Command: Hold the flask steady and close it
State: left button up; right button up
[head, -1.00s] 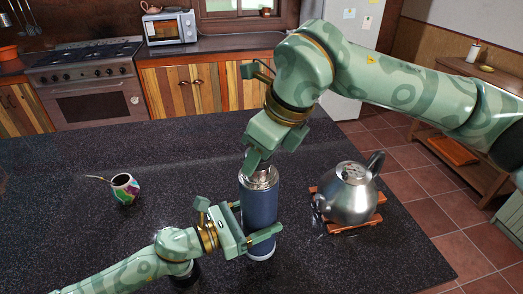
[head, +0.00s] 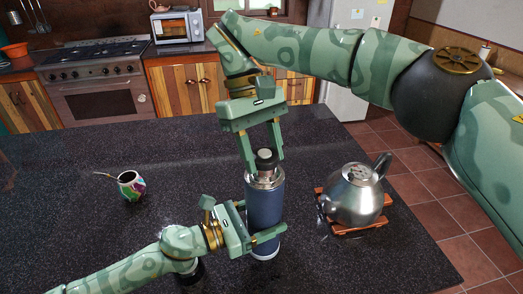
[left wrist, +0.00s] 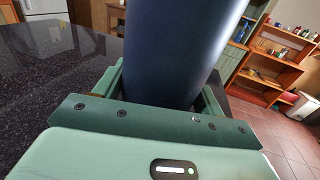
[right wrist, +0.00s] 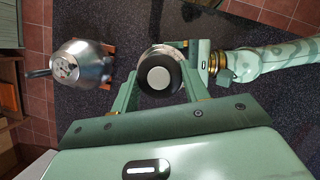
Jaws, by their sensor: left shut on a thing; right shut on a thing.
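The flask (head: 263,205) is dark blue with a steel collar and stands upright on the dark counter. My left gripper (head: 264,232) is shut around its lower body. The left wrist view shows the blue body (left wrist: 180,50) between the jaws. A dark cap (head: 266,158) with a grey top sits at the flask's mouth, above the collar. My right gripper (head: 263,166) points down from above and is shut on the cap. The right wrist view shows the cap's round top (right wrist: 160,79) between the fingers. Whether the cap is fully seated is hard to tell.
A steel kettle (head: 355,196) stands on a wooden trivet (head: 360,229) close to the right of the flask. A colourful mate cup (head: 131,185) with a metal straw stands at the left. The counter between cup and flask is clear.

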jog(key=o, duration=1.1)
jog(key=shift+c, duration=0.2)
notch_tip(320, 180, up, 10)
jog(key=shift+f, duration=0.1)
pick_arm(q)
jog(key=o, duration=1.9)
jog(key=shift+o, duration=0.2)
